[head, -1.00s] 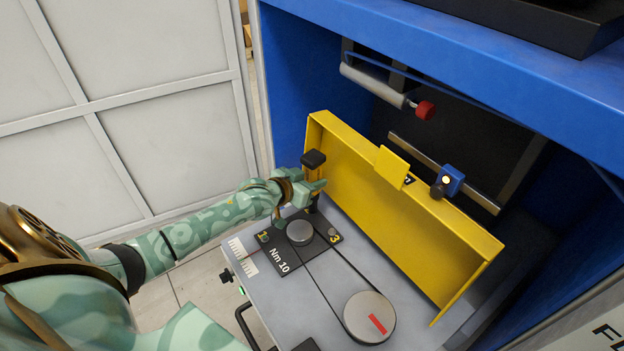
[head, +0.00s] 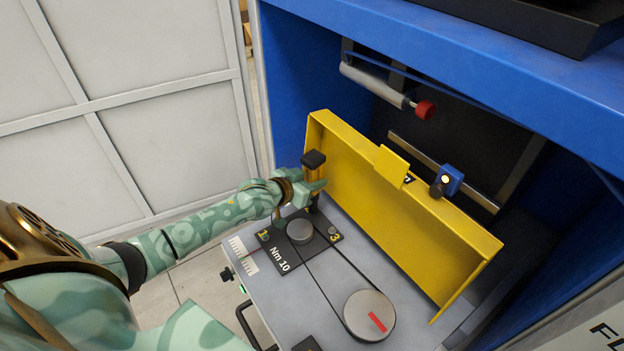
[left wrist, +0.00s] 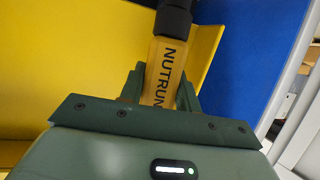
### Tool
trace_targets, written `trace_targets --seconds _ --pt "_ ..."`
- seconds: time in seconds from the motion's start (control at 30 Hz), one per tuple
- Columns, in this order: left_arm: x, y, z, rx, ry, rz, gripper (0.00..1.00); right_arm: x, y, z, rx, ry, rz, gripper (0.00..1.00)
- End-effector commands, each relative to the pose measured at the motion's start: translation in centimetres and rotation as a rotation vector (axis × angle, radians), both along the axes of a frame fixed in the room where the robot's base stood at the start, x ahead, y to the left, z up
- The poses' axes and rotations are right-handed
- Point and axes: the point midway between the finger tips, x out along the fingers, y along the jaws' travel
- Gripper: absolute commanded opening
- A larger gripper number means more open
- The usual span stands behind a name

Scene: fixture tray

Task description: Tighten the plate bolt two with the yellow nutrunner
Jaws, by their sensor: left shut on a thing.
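My left gripper (head: 312,187) is shut on the yellow nutrunner (head: 315,174), which has a black top cap and stands about upright. In the left wrist view the nutrunner (left wrist: 164,72) sits between the two fingers, with part of its lettering showing. It is over the far corner of the black plate (head: 287,262), which is marked "Nm 10". The plate shows the numbers 1 and 3 at two corners. The bolt under the nutrunner is hidden by the tool and gripper, so I cannot tell how the tip meets it. My right gripper is not in view.
A yellow guard (head: 400,215) stands upright close behind the plate. A belt runs from the small pulley (head: 299,231) to a large pulley (head: 369,316) with a red mark. A red-tipped grey cylinder (head: 378,85) hangs inside the blue frame (head: 470,70). White panels stand at left.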

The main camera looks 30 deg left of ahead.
Motion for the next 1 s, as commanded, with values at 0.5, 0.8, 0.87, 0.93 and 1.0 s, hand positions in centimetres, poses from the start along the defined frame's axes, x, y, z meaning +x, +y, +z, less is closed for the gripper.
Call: trace_targets --seconds 0.5,0.8,0.87,0.93,1.0 --pt "0.03 -0.01 -0.12 0.0 -0.001 0.0 0.05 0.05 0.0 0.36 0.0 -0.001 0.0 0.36" --pt "0.03 0.0 -0.12 0.0 -0.002 0.0 0.05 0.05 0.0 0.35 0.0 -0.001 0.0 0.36" --pt "0.04 0.0 -0.11 0.0 -0.002 0.0 0.05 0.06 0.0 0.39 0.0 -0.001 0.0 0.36" --pt "0.04 0.01 -0.12 0.0 -0.002 0.0 0.05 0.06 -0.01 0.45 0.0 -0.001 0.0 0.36" --pt "0.05 0.02 -0.16 0.0 -0.002 0.0 0.05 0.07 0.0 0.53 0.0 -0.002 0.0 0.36"
